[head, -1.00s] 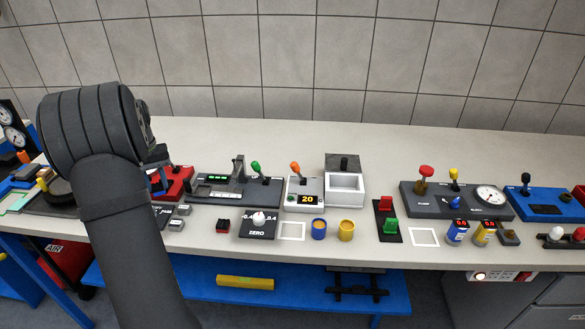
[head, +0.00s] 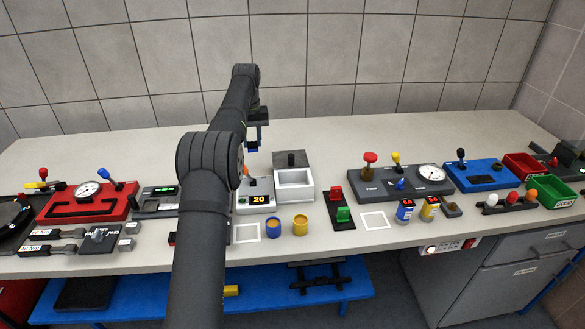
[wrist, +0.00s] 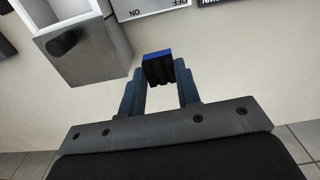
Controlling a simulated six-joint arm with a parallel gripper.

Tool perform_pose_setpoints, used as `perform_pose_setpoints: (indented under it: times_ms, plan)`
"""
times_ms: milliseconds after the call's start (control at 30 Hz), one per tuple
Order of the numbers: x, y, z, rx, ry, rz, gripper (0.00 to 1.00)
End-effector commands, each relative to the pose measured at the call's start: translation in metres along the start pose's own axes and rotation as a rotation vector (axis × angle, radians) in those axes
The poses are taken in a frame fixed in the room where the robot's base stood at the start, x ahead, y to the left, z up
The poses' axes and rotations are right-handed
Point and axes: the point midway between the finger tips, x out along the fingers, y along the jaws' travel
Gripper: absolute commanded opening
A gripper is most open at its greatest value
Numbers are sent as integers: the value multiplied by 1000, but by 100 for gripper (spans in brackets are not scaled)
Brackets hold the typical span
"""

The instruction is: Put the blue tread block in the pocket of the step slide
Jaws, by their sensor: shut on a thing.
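My gripper (head: 255,145) hangs over the back of the bench, left of and behind a white box with an open recess (head: 310,194). In the wrist view my gripper (wrist: 160,85) is shut on the blue tread block (wrist: 157,54). The block sits between the fingertips, showing a blue edge and a black ridged face. It is held clear of the white box, which shows at upper left of the wrist view with its grey rear part and black knob (wrist: 68,41). No label marks the step slide, so I cannot tell for sure whether this box is it.
An orange-lever unit reading 20 (head: 258,198) stands left of the white box. Red and green switches (head: 341,204) and a pump panel with a gauge (head: 402,183) stand to the right. Yellow and blue cups (head: 300,226) are in front. The back strip of bench is clear.

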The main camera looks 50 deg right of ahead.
Motion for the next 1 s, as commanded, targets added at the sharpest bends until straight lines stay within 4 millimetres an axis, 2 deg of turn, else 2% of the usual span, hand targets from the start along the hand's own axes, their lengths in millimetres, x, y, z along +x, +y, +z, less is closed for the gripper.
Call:
perform_pose_setpoints:
  times_ms: [100,200,400,633,800,1000]
  plan:
    - [8,14,-2,34,0,0,3]
    - [24,17,-2,44,-3,0,3]
    - [59,16,-1,44,-1,0,3]
    - [78,16,-2,43,0,1,3]
    - [102,16,-1,43,0,1,3]
    - [105,16,-2,43,3,2,3]
